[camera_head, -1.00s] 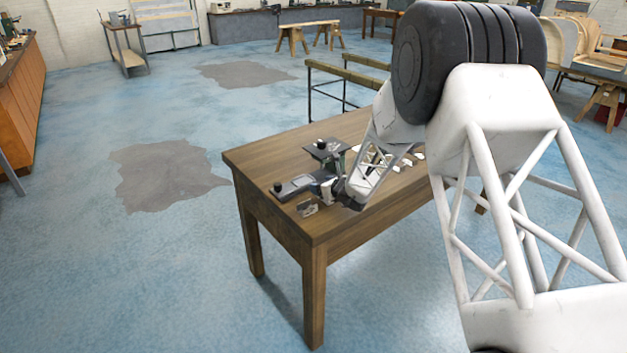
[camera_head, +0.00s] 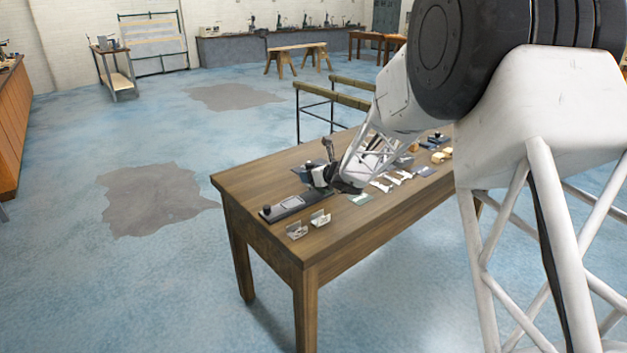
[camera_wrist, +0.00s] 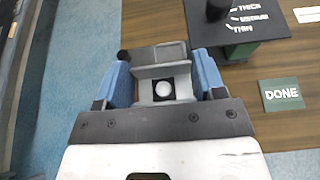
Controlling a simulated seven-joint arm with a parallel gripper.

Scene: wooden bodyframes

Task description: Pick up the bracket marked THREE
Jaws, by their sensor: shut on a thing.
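In the wrist view my gripper (camera_wrist: 160,90) has its blue fingers shut on a pale grey bracket (camera_wrist: 162,71). The bracket has a dark square with a white disc on its face. No word THREE can be read on it. In the head view my gripper (camera_head: 326,178) is over the left part of the wooden table (camera_head: 345,240); the held bracket cannot be made out there. Two small metal brackets, a left one (camera_head: 297,230) and a right one (camera_head: 320,219), lie near the table's front left corner, too small to read.
A dark plate with a black knob (camera_head: 285,208) lies left of my gripper. A black board marked THICK and THIN (camera_wrist: 240,35) and a green DONE card (camera_wrist: 280,94) lie to the right in the wrist view. Several white pieces (camera_head: 390,182) lie further right.

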